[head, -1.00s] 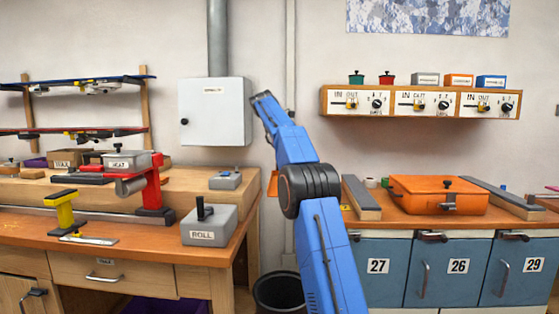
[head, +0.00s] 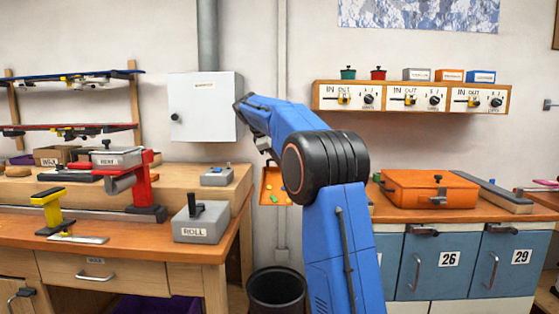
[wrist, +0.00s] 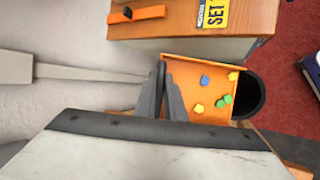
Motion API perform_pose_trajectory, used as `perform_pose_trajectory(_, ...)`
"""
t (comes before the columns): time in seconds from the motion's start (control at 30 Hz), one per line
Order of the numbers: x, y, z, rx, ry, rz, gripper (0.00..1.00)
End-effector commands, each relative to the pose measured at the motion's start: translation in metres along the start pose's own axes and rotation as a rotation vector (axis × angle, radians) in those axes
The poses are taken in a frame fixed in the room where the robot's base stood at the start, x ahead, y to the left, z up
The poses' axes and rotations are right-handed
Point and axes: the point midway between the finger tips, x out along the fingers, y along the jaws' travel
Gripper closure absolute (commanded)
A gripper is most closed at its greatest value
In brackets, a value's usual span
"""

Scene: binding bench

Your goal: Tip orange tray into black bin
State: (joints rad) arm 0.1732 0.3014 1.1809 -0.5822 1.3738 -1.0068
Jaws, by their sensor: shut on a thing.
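The orange tray (head: 266,196) hangs in the gap between the two benches, partly hidden by my arm in the head view. Its inside faces the head camera, and small blue, yellow and green pieces lie in it. In the wrist view the tray (wrist: 185,100) holds several pieces, mostly toward its right part. My gripper (wrist: 162,66) is shut on the tray's left edge. The black bin (head: 277,291) stands on the floor below the tray in the head view. In the wrist view the bin (wrist: 255,98) shows beyond the tray's right edge, partly covered by it.
A wooden bench with a grey ROLL block (head: 204,226) is left of the bin. Blue cabinets (head: 445,264) with an orange case (head: 430,190) on top are at the right. A grey wall box (head: 205,107) and a pipe are behind my arm.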

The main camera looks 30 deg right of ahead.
Motion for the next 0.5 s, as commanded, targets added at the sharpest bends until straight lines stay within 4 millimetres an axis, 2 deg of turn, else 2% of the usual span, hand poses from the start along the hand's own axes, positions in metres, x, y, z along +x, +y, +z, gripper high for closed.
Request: perform_pose_trajectory(0.5,0.004,-0.033,-0.001,0.066,-0.003,0.159,1.00)
